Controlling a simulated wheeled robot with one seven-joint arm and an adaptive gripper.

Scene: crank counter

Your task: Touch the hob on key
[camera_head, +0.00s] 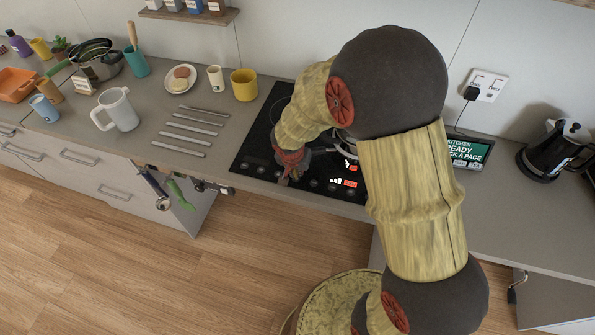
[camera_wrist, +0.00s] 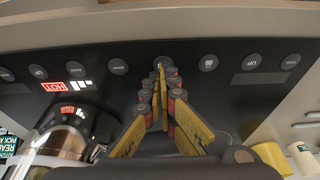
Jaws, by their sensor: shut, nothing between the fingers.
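The black glass hob (camera_head: 255,150) is set in the counter, with a row of round grey keys along its front edge. In the wrist view the keys run across the hob's control strip (camera_wrist: 140,90). My gripper (camera_head: 288,178) is shut and empty, pointing down at this strip. In the wrist view the fingertips (camera_wrist: 163,72) lie over the lower part of a round key (camera_wrist: 163,61) near the middle of the row. Its symbol is too small to read, and I cannot tell whether the tips touch it.
Red HOT lights (camera_head: 350,183) glow on the hob's right side. A shiny metal pot (camera_wrist: 62,138) stands there, mostly behind my arm in the head view. Several metal bars (camera_head: 188,133) and a white jug (camera_head: 117,110) lie left of the hob. A tablet (camera_head: 470,152) stands right.

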